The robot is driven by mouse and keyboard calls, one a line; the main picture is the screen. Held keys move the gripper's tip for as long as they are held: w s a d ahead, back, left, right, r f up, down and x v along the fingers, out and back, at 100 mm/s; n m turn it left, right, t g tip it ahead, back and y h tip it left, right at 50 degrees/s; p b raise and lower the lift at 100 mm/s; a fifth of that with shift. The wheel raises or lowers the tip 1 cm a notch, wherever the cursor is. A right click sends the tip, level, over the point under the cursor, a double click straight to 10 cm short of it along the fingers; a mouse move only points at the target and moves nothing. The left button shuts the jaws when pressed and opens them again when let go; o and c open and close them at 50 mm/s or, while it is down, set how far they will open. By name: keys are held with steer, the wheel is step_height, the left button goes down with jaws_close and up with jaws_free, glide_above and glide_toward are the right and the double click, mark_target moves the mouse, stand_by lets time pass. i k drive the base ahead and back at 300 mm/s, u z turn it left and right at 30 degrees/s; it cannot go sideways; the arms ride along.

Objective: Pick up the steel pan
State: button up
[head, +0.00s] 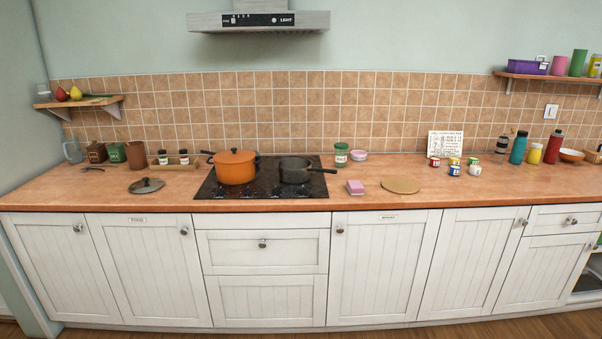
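A dark grey steel pan (294,171) stands upright on the right part of the black hob (225,190). Its long handle points right, toward the hob's right edge. An orange pot (236,168) with a lid and dark handles stands on the hob to the left of the pan, close to it. My gripper and arm are not in the head view.
A loose lid (146,186) lies on the wooden counter (445,190) left of the hob. A range hood (258,20) hangs above. Small tins (455,167) stand farther right.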

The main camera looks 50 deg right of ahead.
mark_target(293, 171)
steer(key=u, duration=0.05)
steer(key=i, duration=1)
steer(key=z, duration=0.05)
